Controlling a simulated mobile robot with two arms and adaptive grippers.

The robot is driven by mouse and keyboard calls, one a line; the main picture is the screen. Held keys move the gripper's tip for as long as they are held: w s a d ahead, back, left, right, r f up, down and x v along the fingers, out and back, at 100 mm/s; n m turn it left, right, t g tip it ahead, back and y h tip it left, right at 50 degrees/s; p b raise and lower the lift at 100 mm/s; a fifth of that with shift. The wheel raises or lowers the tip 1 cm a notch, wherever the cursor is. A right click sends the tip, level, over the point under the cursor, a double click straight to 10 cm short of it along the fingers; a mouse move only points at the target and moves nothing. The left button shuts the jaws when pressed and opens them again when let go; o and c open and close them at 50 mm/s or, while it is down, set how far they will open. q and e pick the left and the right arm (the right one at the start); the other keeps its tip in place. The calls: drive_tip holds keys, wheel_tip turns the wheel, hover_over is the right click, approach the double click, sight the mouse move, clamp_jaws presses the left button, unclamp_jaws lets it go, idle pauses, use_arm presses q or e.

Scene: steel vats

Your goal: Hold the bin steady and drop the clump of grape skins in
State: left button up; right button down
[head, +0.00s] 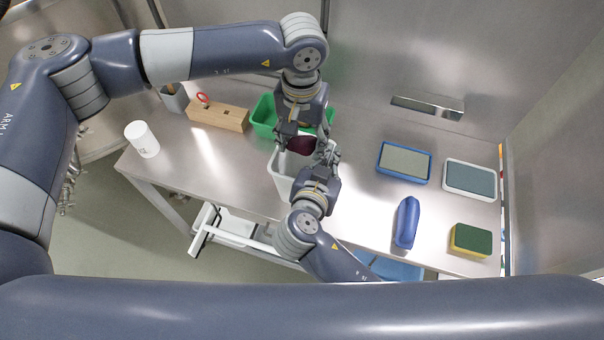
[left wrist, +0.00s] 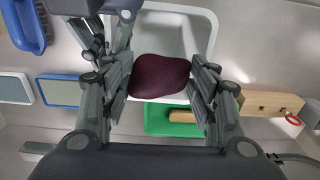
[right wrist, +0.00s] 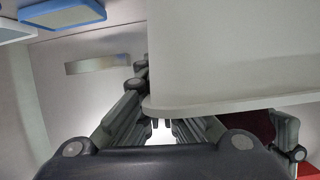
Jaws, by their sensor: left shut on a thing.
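My left gripper (head: 290,141) is shut on the dark maroon clump of grape skins (head: 302,145). In the left wrist view the clump (left wrist: 160,76) is between its fingers, over or beside the opening of the white bin (left wrist: 180,25); its exact height is unclear. The white bin (head: 281,180) stands at the table's front edge, partly covered by both grippers. My right gripper (head: 328,156) is at the bin's right side. In the right wrist view its fingers (right wrist: 160,128) look apart, close to the bin's wall (right wrist: 225,55), which hides part of one finger.
A green tray (head: 263,115) is just behind the bin. A wooden block (head: 218,117) and white cup (head: 142,139) stand left. Steel walls bound the table.

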use_arm(q)
drive_tip(key=shift+s+f, duration=0.3)
drive_tip(key=shift+f, duration=0.3)
drive_tip(key=shift+c, duration=0.8)
use_arm(e)
drive_tip(key=shift+w+a+r, duration=0.1)
drive_tip(key=shift+w+r, duration=0.2)
drive_tip(key=shift+r, duration=0.05)
use_arm(q)
drive_tip(key=o, duration=1.3)
drive_tip(key=shift+s, duration=0.1)
drive_tip(key=shift+d+r, duration=0.1)
use_arm(e)
drive_tip(key=shift+s, duration=0.1)
use_arm(q)
drive_tip(key=shift+w, duration=0.2)
use_arm(e)
drive_tip(key=shift+f, duration=0.1)
use_arm(q)
drive_tip(key=shift+r, duration=0.25)
wheel_tip(320, 180, up, 12)
drive_tip(key=shift+f, duration=0.2)
